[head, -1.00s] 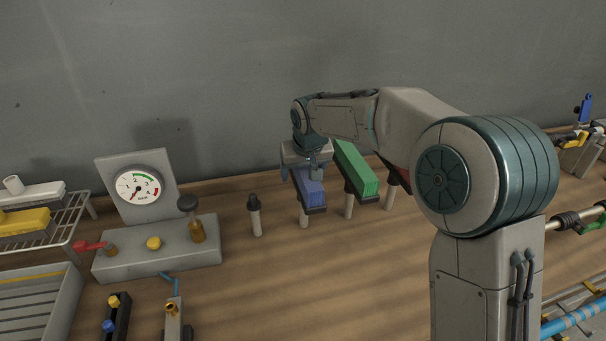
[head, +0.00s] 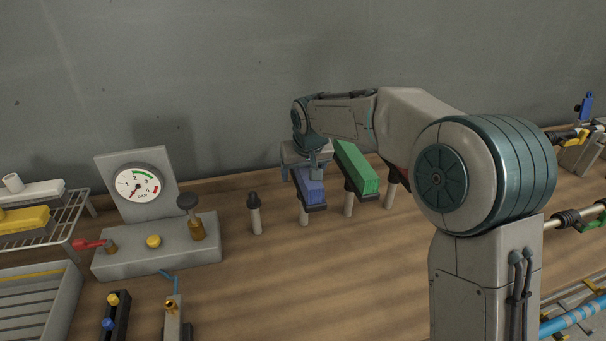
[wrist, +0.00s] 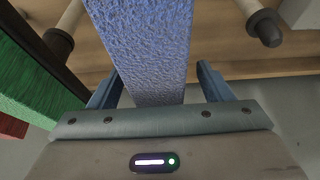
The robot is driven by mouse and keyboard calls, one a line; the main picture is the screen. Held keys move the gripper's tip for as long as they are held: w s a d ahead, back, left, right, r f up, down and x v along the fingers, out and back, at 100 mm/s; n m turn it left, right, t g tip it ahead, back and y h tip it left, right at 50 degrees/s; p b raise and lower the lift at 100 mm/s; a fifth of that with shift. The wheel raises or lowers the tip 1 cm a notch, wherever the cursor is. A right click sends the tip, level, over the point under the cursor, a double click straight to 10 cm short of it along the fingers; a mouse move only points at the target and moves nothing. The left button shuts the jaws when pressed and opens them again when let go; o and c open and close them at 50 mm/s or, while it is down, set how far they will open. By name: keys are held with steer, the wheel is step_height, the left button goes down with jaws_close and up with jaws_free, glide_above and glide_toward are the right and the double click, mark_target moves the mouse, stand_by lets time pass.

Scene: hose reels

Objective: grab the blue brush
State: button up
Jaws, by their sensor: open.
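The blue brush (head: 310,188) is a long block on an upright peg with a dark holder, left of the green one. In the wrist view the blue brush (wrist: 145,50) runs between my gripper's two fingers, with a gap visible on each side. My gripper (head: 305,172) is open at the far end of the brush, pointing down over it. In the wrist view the fingers of my gripper (wrist: 157,85) stand apart on either side of the blue block. The head view hides most of the fingers behind the gripper body and the brush.
A green brush (head: 357,167) stands close on the right, with a red one (wrist: 12,126) beyond it. A bare dark-topped peg (head: 254,213) stands to the left. A gauge block (head: 157,248) is further left. The wall is close behind.

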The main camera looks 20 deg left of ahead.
steer(key=c, duration=1.2)
steer(key=shift+c, duration=0.2)
steer(key=shift+r, duration=0.15)
